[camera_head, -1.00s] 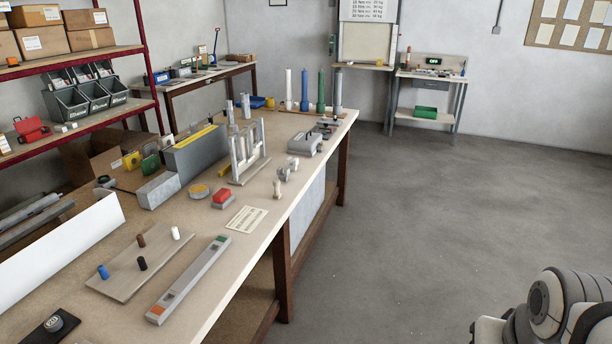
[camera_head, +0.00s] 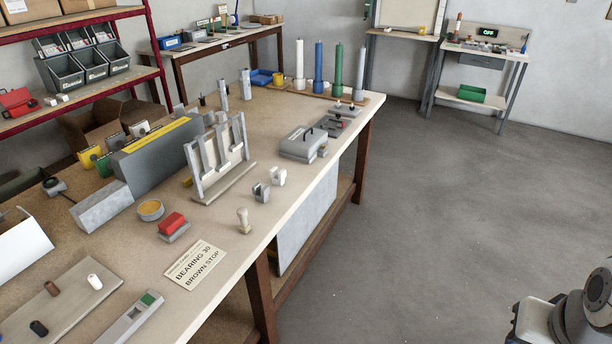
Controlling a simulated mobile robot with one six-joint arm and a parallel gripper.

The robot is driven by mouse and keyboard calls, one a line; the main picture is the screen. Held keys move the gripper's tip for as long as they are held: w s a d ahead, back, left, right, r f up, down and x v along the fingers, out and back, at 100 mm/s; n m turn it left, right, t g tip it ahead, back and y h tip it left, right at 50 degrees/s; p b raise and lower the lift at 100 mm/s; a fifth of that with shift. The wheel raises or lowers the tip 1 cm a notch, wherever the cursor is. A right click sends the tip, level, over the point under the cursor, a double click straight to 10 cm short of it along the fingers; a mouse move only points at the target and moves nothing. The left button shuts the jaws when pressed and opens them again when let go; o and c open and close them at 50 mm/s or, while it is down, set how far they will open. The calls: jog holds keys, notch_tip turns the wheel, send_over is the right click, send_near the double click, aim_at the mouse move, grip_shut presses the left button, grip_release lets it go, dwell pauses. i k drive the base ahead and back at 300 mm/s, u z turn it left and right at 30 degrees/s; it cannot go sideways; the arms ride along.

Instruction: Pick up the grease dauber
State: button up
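A small beige, knob-headed upright piece (camera_head: 243,221) stands near the front edge of the workbench (camera_head: 228,262). It looks most like the grease dauber, but it is too small to be sure. A round tin with a yellow-brown top (camera_head: 150,209) stands farther left, apart from it. Only a grey and white part of my arm shows at the lower right, over the floor and well away from the bench. My gripper is not in view.
A red-topped block (camera_head: 172,224) and a printed card (camera_head: 195,265) lie left of the beige piece. Small grey and white blocks (camera_head: 262,192), a slotted metal frame (camera_head: 218,160) and a grey box (camera_head: 303,143) stand behind it. The floor (camera_head: 440,220) on the right is clear.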

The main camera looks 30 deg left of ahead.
aim_at(244, 228)
jog(key=i, duration=2.2)
jog(key=u, duration=1.05)
jog(key=k, duration=0.1)
jog(key=u, duration=3)
jog(key=i, duration=1)
jog(key=u, duration=0.05)
